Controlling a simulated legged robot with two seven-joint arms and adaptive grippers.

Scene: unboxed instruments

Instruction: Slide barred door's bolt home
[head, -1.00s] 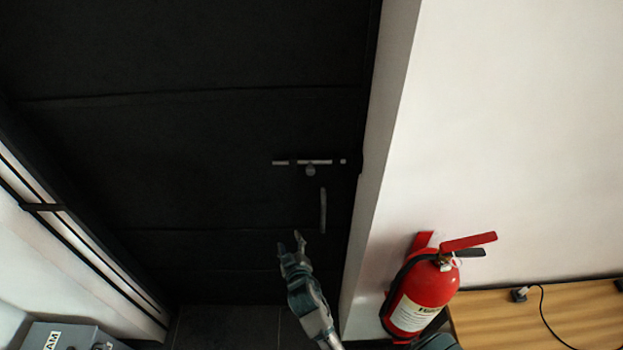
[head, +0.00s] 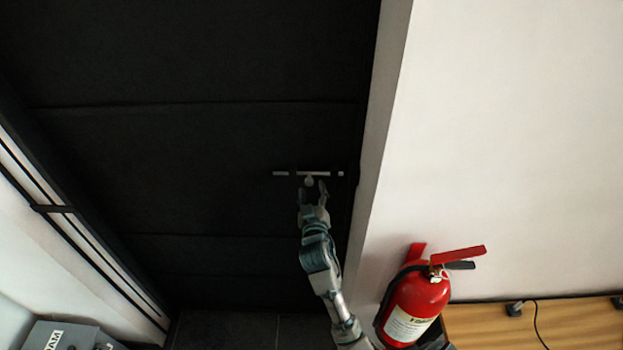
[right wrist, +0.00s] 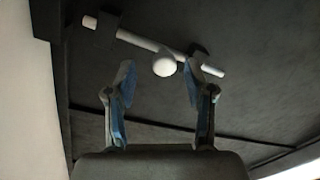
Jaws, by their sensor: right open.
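The bolt (head: 315,174) is a pale rod lying level across the black door (head: 220,140), near its right edge. It runs through two dark brackets, and a short tip shows beyond the right one, apart from the door frame. A round knob (head: 309,181) sticks out from its middle. My right gripper (head: 312,187) is open at the knob, coming from below. In the right wrist view the knob (right wrist: 164,65) sits between the spread fingertips, and the rod (right wrist: 139,42) crosses just beyond them. Contact cannot be told. My left gripper is not in view.
A red fire extinguisher (head: 414,304) stands right of the door, near my right forearm. A wooden surface (head: 560,325) with a cable is at lower right. A grey box (head: 62,338) is at lower left. The white door frame (head: 378,140) borders the door.

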